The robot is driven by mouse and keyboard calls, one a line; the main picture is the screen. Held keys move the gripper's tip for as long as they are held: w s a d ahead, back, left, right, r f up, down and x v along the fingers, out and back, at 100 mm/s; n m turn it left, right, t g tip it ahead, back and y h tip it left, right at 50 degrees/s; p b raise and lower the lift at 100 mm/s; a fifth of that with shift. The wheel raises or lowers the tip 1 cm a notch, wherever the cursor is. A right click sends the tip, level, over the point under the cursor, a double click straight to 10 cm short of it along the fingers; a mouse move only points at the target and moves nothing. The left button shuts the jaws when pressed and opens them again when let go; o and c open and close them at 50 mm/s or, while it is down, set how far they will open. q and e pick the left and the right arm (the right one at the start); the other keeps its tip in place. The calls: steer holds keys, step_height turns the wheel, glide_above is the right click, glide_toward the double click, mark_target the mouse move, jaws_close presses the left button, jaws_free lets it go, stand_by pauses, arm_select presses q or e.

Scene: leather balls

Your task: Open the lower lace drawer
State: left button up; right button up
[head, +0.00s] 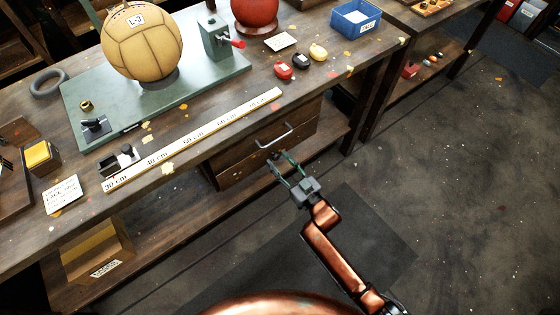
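A wooden drawer unit hangs under the workbench, with two drawer fronts one above the other. The upper drawer (300,122) has a pale bar handle (274,138). The lower drawer (238,174) looks shut, and its handle is not clearly visible behind my gripper. My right gripper (280,157) is in front of the lower drawer front, with its two green fingers spread apart and pointing toward it. Nothing shows between the fingers, and I cannot tell whether they touch the drawer. My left gripper is out of view.
The workbench (205,130) carries a large tan ball (142,44) on a green plate, a long ruler (195,140), a lace card (62,194) and small pots. A lower shelf (160,241) holds a box (95,252). The floor (440,190) to the right is open.

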steer(key=shift+c, duration=0.7)
jaws_close()
